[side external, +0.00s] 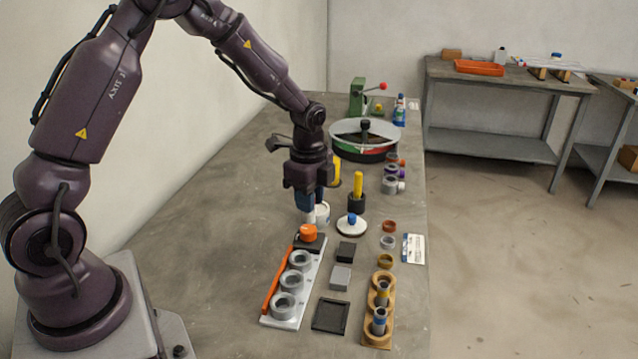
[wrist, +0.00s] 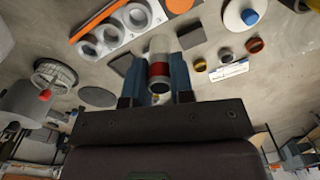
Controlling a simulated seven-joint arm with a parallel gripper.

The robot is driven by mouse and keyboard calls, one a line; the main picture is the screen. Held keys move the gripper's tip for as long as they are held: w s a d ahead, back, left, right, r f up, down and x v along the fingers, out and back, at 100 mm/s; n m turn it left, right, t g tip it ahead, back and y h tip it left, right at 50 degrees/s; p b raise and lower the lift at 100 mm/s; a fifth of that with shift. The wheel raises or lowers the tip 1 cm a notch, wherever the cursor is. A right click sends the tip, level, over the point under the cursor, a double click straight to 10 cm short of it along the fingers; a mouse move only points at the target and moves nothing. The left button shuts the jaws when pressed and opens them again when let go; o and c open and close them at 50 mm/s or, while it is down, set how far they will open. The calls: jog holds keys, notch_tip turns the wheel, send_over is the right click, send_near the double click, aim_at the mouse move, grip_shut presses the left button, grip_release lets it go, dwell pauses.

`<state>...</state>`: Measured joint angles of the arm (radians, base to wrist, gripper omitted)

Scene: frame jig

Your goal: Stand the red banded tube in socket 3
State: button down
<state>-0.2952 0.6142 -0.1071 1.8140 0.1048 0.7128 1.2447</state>
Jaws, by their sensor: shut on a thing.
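The red banded tube (wrist: 159,70) is grey with a red band and shows in the wrist view. My gripper (wrist: 156,80) is shut on it, with one blue finger on each side. In the side view my gripper (side external: 308,203) hangs over the table behind the socket strip, and the tube is hard to make out there. The white strip (side external: 272,320) carries three grey ring sockets (side external: 300,260), which look empty. They also show in the wrist view (wrist: 115,30). Socket numbers are too small to read.
An orange-capped piece (side external: 308,232) on a black block stands at the strip's far end. A wooden rack (side external: 372,338) to the right holds a yellow banded and a blue banded tube. Dark and grey blocks (side external: 341,277) lie between. A white lid with a blue knob (side external: 352,226) is nearby.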

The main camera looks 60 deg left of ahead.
aim_at(299, 244)
jog(key=shift+n, duration=0.4)
jog(key=shift+s+d+f, duration=0.25)
jog(key=shift+s+f, duration=0.3)
jog(key=shift+f, duration=0.55)
jog(key=shift+s+d+f, duration=0.2)
jog(key=shift+s+f, duration=0.35)
jog(key=shift+f, duration=0.55)
jog(key=shift+s+d+f, duration=0.25)
jog(key=shift+s+f, duration=0.3)
jog(key=shift+f, duration=0.55)
jog(key=shift+f, duration=0.15)
jog(key=shift+f, duration=1.4)
jog(key=c, duration=0.8)
grip_release()
jog(key=shift+o, duration=0.2)
jog(key=shift+r, duration=0.15)
jog(key=shift+r, duration=0.6)
